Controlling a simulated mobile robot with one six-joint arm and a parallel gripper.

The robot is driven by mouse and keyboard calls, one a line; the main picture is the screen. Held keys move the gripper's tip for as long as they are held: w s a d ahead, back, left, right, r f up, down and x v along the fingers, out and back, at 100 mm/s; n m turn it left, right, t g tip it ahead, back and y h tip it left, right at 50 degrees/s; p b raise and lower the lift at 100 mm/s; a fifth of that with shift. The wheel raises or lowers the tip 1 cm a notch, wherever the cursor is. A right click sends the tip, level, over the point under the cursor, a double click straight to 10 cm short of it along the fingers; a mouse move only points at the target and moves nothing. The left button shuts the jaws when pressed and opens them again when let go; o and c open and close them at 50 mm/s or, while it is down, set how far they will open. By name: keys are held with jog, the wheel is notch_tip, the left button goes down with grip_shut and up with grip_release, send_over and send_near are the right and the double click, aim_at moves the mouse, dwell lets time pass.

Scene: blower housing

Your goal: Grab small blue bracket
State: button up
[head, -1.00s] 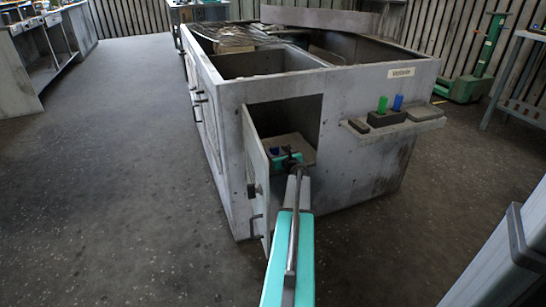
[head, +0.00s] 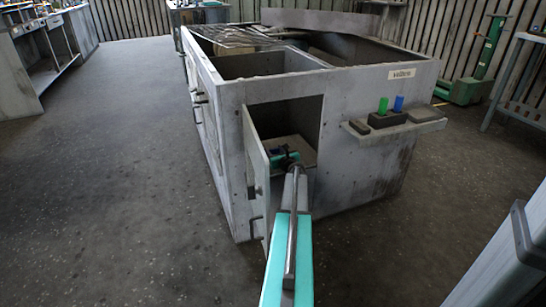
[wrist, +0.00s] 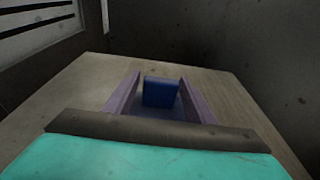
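The small blue bracket (wrist: 160,92) shows in the wrist view as a dark blue block on a flat shelf (wrist: 225,92). My gripper (wrist: 160,97) is open, with its two purple-grey fingers on either side of the bracket. A gap shows between each finger and the bracket. In the head view my gripper (head: 284,157) is inside the open front compartment of the grey housing (head: 345,110), low over the shelf. There the bracket is largely hidden by my gripper and cannot be made out clearly.
The compartment's door (head: 256,180) stands open just left of my arm. Compartment walls are close around my gripper. The floor at left is clear.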

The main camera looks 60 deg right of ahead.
jog(key=c, duration=0.8)
jog(key=shift+r, duration=0.15)
notch_tip(320, 180, up, 10)
jog(key=p, duration=0.4)
jog(key=shift+p, duration=0.35)
